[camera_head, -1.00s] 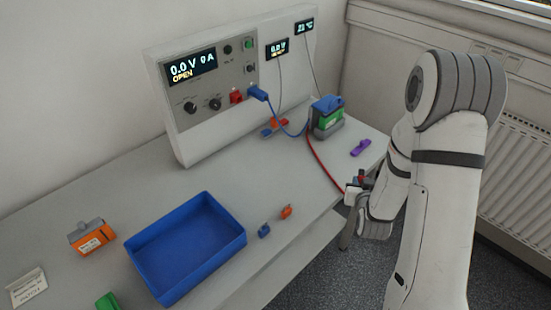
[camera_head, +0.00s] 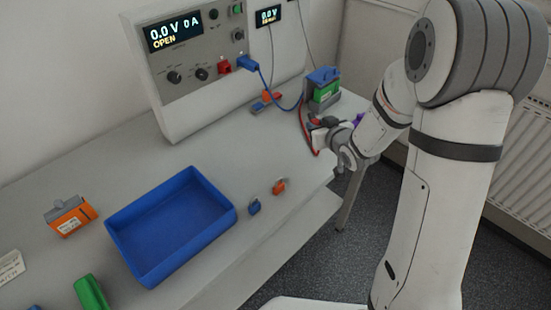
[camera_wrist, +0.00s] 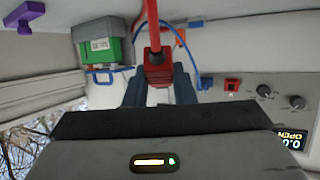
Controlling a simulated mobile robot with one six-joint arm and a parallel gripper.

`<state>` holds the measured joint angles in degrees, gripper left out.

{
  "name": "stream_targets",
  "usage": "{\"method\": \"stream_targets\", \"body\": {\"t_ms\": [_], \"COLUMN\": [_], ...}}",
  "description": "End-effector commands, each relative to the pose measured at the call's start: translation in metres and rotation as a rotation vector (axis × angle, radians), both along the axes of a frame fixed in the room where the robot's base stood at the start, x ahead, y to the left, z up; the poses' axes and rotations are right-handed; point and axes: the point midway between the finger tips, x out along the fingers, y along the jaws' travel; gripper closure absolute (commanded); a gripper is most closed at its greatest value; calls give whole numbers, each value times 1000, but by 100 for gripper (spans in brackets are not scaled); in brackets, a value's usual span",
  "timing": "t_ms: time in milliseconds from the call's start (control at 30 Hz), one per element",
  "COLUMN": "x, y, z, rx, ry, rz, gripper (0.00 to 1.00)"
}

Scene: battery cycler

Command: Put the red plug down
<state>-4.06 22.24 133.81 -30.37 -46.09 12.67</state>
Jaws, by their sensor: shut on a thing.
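The red plug (camera_wrist: 155,65) sits between the two dark fingers of my gripper (camera_wrist: 158,78) in the wrist view, with its red cable running up from it. In the head view my gripper (camera_head: 322,128) is shut on the plug near the right end of the bench, in front of the green and blue battery (camera_head: 323,90). The plug is small and partly hidden there. The battery also shows at upper left in the wrist view (camera_wrist: 98,45). I cannot tell whether the plug touches the bench.
The cycler (camera_head: 190,100) stands at the back, with a blue plug (camera_head: 247,63) and a red socket (camera_head: 225,67) on its front. A blue tray (camera_head: 120,247) and small blue (camera_head: 254,208) and orange (camera_head: 279,187) parts are nearer. Bench lies clear between tray and cycler.

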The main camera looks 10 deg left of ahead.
Motion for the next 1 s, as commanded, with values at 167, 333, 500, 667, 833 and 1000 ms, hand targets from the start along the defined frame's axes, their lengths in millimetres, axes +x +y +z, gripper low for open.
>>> {"method": "stream_targets", "body": {"t_ms": [167, 333, 500, 667, 833, 1000], "x": [-4, -13, -20, -23, -23, -23], "y": [31, 46, 52, 53, 53, 53], "z": [8, 16, 19, -2, -31, -43], "rx": [-2, -1, 0, 2, 3, 1], "ry": [-7, -4, -1, 7, 6, 3], "rz": [199, 339, 412, 429, 429, 431], "gripper": [100, 100, 100, 100, 100, 100]}}
